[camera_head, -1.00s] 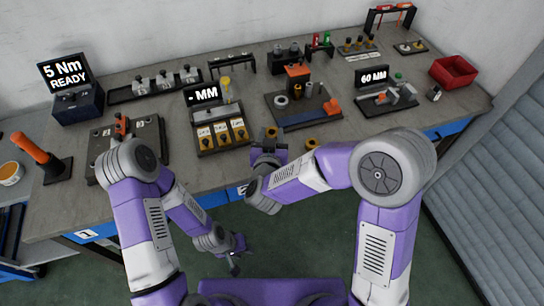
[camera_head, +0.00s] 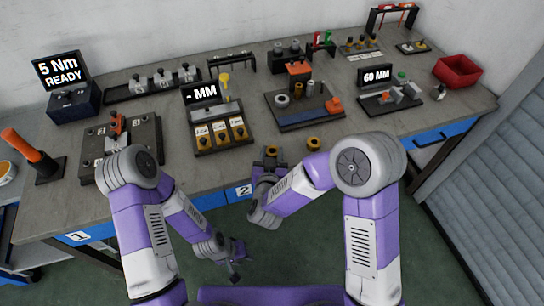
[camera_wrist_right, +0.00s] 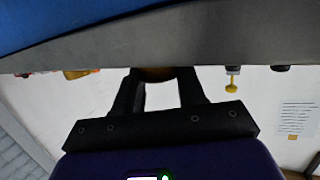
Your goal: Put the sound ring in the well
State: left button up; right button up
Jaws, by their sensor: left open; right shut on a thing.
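My right gripper (camera_head: 270,157) is at the table's front edge, shut on a brass-coloured ring (camera_head: 271,150). In the right wrist view the ring (camera_wrist_right: 156,74) shows as a dark brass band between the fingertips, partly cut off by the table edge. A second brass ring (camera_head: 313,143) stands on the table to its right. I cannot tell which ring is the sound one. My left gripper (camera_head: 236,265) is open and empty, low in front of the table. The well cannot be picked out clearly; a dark fixture plate (camera_head: 300,121) with a grey ring and posts stands behind the brass rings.
A gauge with a "- MM" display (camera_head: 201,94) and labelled slots stands left of centre. A "60 MM" gauge (camera_head: 376,76) and a red bin (camera_head: 457,72) are at right. A dark block with an orange-handled clamp (camera_head: 120,142) is at left.

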jog(key=shift+f, duration=0.25)
jog(key=o, duration=1.1)
jog(key=shift+r, duration=0.1)
